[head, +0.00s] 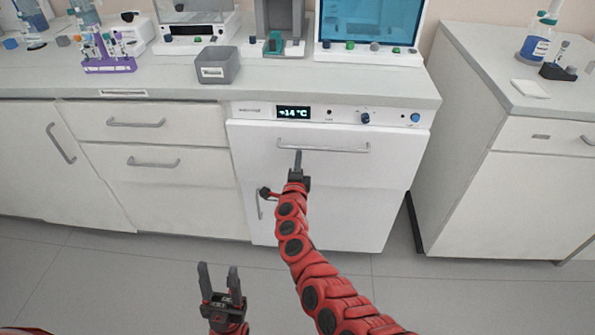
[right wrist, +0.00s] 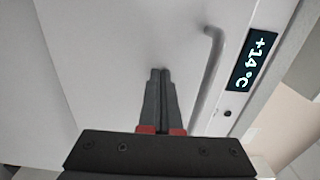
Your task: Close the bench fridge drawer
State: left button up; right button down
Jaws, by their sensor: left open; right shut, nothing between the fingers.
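The bench fridge drawer (head: 350,170) is a white front with a grey bar handle (head: 323,147) under a panel whose display (head: 293,113) reads about 14 °C. In the head view its front sits a little proud of the panel at the left. My right gripper (head: 298,155) is shut and empty, with its tips at the drawer front just below the handle. In the right wrist view the shut fingers (right wrist: 162,75) point at the white front beside the handle (right wrist: 209,80); I cannot tell whether they touch it. My left gripper (head: 218,268) is open and empty, low over the floor.
Drawers and a cupboard (head: 160,150) stand left of the fridge, and another bench (head: 530,170) stands at the right across a gap. A grey box (head: 217,66) and lab equipment stand on the worktop. The floor (head: 130,280) in front is clear.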

jog(key=shift+w+d+r+b, duration=0.1)
jog(key=shift+w+r+b, duration=0.1)
jog(key=shift+w, duration=0.35)
jog(key=shift+w+r+b, duration=0.1)
jog(key=shift+w+b, duration=0.1)
jog(key=shift+w, duration=0.3)
